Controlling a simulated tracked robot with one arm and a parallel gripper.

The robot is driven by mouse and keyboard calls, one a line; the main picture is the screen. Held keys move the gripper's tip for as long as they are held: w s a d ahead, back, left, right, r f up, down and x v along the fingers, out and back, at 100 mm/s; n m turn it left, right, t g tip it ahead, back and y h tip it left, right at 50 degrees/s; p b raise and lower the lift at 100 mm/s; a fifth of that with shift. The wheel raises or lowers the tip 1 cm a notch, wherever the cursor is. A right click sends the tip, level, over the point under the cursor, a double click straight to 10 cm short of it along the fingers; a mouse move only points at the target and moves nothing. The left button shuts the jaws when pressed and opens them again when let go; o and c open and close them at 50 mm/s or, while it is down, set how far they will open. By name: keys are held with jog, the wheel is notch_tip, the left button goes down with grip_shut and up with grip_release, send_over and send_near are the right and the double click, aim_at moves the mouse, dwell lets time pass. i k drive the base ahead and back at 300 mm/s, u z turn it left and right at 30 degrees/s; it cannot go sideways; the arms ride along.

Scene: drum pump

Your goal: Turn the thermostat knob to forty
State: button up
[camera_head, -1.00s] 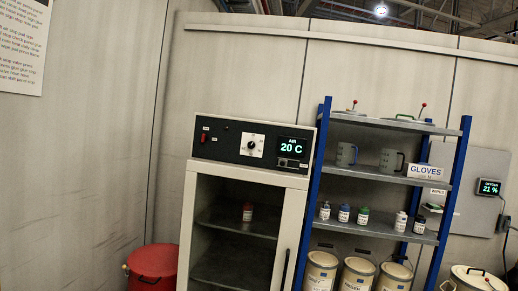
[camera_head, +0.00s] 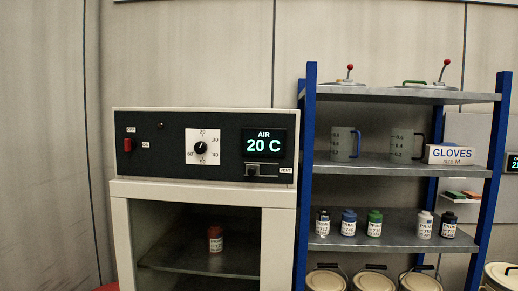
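The thermostat knob (camera_head: 200,147) is a small black knob on a white dial plate (camera_head: 203,159). It sits on the dark control panel across the top of a cream cabinet. Numbers ring the dial; 20 shows at the top and 50 at the bottom. The knob's exact pointer direction is too small to tell. The display (camera_head: 264,146) right of the dial reads AIR 20 C. My gripper is not in view, and nothing touches the knob.
A red switch (camera_head: 127,145) is left of the dial, and a vent slider (camera_head: 253,170) is below the display. A blue-framed shelf (camera_head: 308,130) with jugs, bottles and a gloves box (camera_head: 451,154) stands close on the right.

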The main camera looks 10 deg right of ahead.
aim_at(200, 147)
jog(key=z, duration=0.05)
jog(key=i, duration=1.45)
jog(key=u, duration=0.3)
